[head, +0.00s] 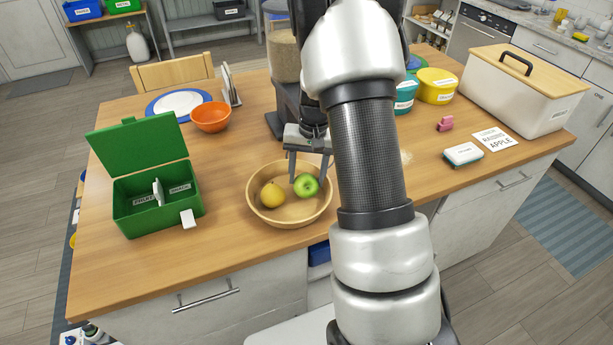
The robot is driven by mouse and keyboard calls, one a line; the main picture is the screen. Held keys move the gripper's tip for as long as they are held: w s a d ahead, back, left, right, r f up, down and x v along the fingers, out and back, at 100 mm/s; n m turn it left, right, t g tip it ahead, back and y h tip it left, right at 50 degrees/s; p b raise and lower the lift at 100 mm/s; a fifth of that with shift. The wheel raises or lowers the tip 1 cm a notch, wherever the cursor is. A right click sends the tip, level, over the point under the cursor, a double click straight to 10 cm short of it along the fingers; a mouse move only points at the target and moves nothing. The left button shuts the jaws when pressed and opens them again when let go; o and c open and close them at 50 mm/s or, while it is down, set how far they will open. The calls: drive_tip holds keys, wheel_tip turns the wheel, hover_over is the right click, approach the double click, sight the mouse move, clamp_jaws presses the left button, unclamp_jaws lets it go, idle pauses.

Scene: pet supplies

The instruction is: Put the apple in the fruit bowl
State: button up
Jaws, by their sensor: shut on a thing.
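A green apple (306,187) is between the fingers of my gripper (308,178), which is shut on it. The apple is at the right inside of the wooden fruit bowl (289,218), low and within its rim as seen from here. I cannot tell whether it touches the bowl's floor. A yellow fruit (272,195), perhaps a lemon or pear, lies in the bowl to the left of the apple. My arm hides the table just right of the bowl.
An open green box (160,215) stands left of the bowl. An orange bowl (211,117) and a blue-rimmed plate (178,103) are behind. A white bin (514,95), sponge (463,154) and apple-labelled card (495,139) are at right. The table's front edge is close to the bowl.

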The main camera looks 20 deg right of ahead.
drive_tip(key=shift+f, duration=0.4)
drive_tip(key=o, duration=1.1)
drive_tip(key=shift+r, duration=0.1)
